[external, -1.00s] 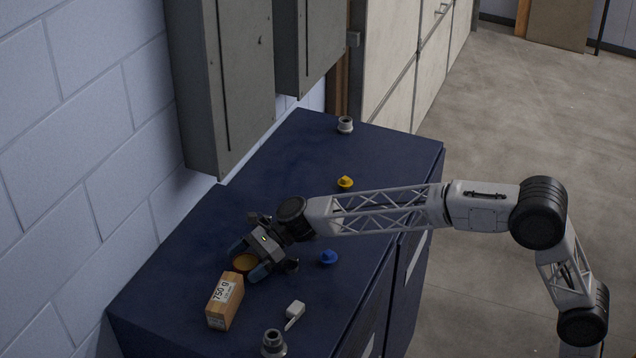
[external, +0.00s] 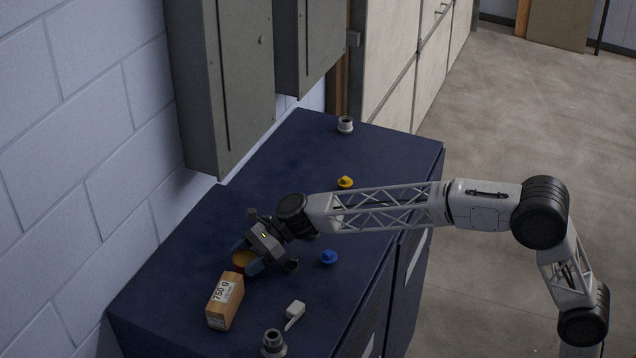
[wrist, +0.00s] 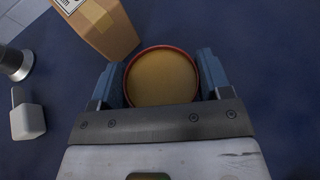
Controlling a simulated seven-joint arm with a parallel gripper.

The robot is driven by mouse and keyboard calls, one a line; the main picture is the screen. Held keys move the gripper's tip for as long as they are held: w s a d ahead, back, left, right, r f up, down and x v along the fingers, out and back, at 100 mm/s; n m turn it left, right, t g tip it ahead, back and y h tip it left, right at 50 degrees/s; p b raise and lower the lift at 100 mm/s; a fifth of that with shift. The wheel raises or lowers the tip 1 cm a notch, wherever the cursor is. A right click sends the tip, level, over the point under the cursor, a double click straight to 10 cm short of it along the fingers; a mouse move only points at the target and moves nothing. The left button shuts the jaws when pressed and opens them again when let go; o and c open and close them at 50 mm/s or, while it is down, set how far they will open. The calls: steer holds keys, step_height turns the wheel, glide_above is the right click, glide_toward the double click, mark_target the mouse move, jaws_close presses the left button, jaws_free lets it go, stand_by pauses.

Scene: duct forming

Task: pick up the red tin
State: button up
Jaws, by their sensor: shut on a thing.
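The red tin (wrist: 161,76) is round, with a thin red rim and a tan-gold top, and it sits between my gripper's blue fingers in the wrist view. In the external view the tin (external: 240,261) shows partly, with its red side under my gripper and the rest hidden by the fingers. My gripper (external: 251,259) is shut on the tin, with a finger on each side of it in the wrist view (wrist: 161,82). I cannot tell for sure whether the tin is clear of the cabinet top.
A cardboard box marked 750 g (external: 225,301) stands very close to the tin. A white-grey small block (external: 295,311) and a grey fitting (external: 273,343) lie nearer the front. A blue piece (external: 328,257), yellow piece (external: 345,183) and pale fitting (external: 345,124) stand on the dark blue cabinet top (external: 290,150).

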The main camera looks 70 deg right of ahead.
step_height(320, 180, up, 2)
steer(key=shift+r, duration=0.1)
steer(key=shift+s+r, duration=0.15)
steer(key=shift+s, duration=0.2)
steer(key=s+d, duration=0.1)
steer(key=s, duration=0.4)
steer(key=s+d+r, duration=0.1)
steer(key=s, duration=0.9)
steer(key=shift+d+r, duration=0.15)
steer(key=shift+d, duration=0.25)
